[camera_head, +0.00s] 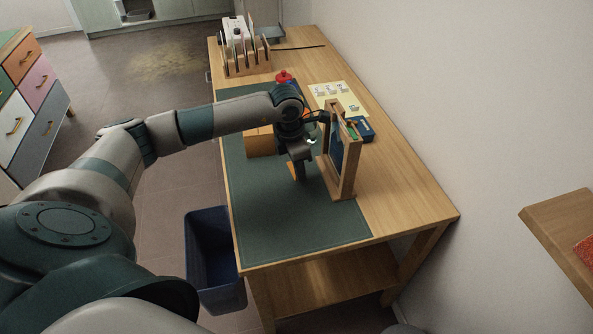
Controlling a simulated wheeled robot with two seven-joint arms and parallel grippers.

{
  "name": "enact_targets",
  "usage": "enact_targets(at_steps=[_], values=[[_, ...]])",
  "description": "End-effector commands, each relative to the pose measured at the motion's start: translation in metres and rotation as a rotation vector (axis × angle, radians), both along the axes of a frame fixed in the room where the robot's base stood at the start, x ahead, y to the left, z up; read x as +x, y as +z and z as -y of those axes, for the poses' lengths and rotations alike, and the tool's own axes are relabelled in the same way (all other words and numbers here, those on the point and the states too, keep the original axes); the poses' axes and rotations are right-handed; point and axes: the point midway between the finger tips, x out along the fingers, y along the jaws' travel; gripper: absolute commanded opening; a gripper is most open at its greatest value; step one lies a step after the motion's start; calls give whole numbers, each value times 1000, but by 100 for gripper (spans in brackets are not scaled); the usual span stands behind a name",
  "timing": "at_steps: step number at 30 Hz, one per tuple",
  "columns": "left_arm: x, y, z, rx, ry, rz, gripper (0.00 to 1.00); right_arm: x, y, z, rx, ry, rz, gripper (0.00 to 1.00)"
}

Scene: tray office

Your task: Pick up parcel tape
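My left gripper (299,165) reaches down over the green desk mat (285,222), just left of an upright wooden frame. A small orange-brown piece (296,172) shows at its fingertips, low over the mat; it may be the parcel tape, but it is mostly hidden and I cannot tell whether the fingers hold it. The finger gap is not clear. An orange-tan box (260,143) sits on the mat to the left of the gripper, partly behind my arm. My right gripper is not in view.
The wooden frame (346,185) stands close at the gripper's right. A blue box (364,129), a yellow sheet with small white pieces (336,92), a red object (284,77) and a wooden file rack (246,68) lie farther back. A dark bin (212,255) stands left of the desk. The mat's front is clear.

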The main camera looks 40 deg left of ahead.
Motion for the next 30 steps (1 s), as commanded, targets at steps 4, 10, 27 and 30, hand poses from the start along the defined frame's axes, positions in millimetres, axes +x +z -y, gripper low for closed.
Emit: enact_targets(at_steps=[4,10,27,30], values=[[0,0,0,0,0,0,0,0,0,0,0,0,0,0],[0,0,0,0,0,0,0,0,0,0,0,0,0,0],[1,44,0,0,-1,5,0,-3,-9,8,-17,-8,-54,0],[1,62,0,0,-1,5,0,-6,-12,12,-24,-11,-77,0]])
